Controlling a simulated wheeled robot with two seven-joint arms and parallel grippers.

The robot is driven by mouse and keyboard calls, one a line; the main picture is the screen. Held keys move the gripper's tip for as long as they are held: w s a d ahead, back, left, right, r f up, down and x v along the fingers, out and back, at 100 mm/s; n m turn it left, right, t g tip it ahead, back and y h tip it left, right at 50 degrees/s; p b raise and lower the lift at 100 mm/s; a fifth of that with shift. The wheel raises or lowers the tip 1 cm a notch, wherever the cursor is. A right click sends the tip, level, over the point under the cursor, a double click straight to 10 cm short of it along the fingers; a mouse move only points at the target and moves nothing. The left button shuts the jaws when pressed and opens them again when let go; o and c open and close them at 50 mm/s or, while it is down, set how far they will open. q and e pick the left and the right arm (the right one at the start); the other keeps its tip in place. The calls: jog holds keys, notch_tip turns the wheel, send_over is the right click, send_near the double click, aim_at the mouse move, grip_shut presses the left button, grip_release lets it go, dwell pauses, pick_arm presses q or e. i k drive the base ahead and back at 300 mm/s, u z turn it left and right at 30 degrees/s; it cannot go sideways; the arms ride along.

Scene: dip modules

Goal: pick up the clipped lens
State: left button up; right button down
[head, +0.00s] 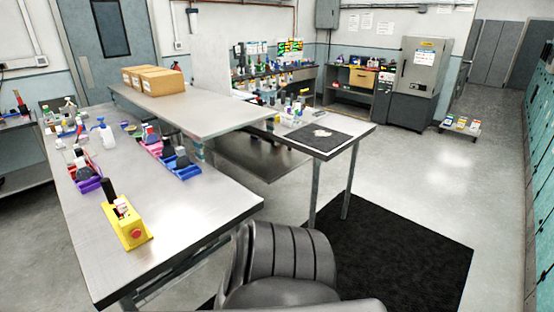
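I cannot make out the clipped lens for certain. A small pale item (322,132) lies on a dark mat (340,144) on the far table, too small to identify. A yellow holder (135,232) with a red round spot and a dark upright piece stands at the front of the near steel table (187,228). Behind it are a purple tray (91,185) and a blue tray (184,172), both holding small dark and colored items. Neither of my grippers is in view.
Cardboard boxes (158,83) sit on a raised steel shelf (190,117). A black chair (282,262) stands in front, beside a black floor mat (400,255). Teal lockers (541,165) line the right.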

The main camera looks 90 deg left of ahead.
aim_at(120, 205)
jog(key=u, duration=3.15)
jog(key=i, duration=1)
